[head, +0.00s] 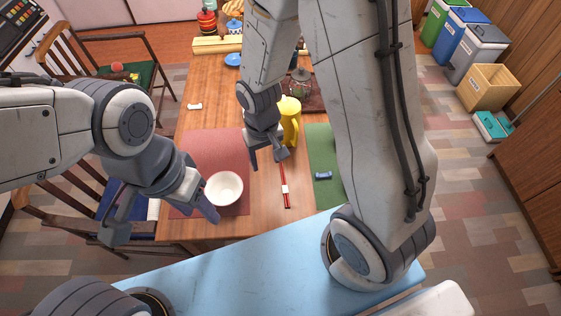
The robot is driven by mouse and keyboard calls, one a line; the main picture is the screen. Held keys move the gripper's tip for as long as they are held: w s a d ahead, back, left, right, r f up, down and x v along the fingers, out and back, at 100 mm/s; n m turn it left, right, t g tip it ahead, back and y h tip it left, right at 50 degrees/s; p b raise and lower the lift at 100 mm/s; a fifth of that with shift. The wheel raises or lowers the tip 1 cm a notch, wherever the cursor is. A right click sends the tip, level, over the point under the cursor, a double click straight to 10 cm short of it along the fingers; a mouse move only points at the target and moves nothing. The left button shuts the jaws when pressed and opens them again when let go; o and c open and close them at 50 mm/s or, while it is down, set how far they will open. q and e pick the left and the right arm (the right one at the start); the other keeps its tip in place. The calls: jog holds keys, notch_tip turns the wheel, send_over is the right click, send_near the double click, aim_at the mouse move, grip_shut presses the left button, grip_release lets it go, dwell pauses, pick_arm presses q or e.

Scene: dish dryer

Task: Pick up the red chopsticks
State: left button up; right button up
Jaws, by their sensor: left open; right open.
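The red chopsticks (284,182) lie lengthwise on the bare wood between the red mat and the green mat, with a white band around them near the middle. My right gripper (268,161) is open and empty, pointing down just beyond and to the left of their far end. I cannot tell its height above the table. My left gripper (164,221) is open and empty at the table's left edge, left of the white bowl.
The white bowl (224,188) sits on the red mat (207,151). A yellow pitcher (291,122) stands behind my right gripper. A small blue item (323,175) lies on the green mat (320,146). Wooden chairs stand left of the table (190,229).

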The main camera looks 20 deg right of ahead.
jog(key=w+d+f+m+p, duration=0.2)
jog(key=d+f+m, duration=0.1)
jog(key=d+f, duration=0.5)
jog(key=b, duration=0.5)
send_over(285, 185)
jog(key=f, duration=0.6)
jog(key=shift+s+d+f, duration=0.15)
jog(key=shift+s, duration=0.2)
jog(key=f+b, duration=0.1)
jog(key=f, duration=0.1)
jog(key=f+b, duration=0.1)
jog(key=b, duration=0.1)
jog(key=f+b, duration=0.1)
jog(key=f, duration=0.1)
jog(key=shift+w+a+f+b, duration=0.25)
jog(key=shift+w+f+b, duration=0.05)
jog(key=shift+f, duration=0.05)
pick_arm(q)
notch_tip(285, 185, down, 7)
jog(key=shift+r, duration=0.2)
pick_arm(e)
jog(key=shift+r, duration=0.1)
grip_shut()
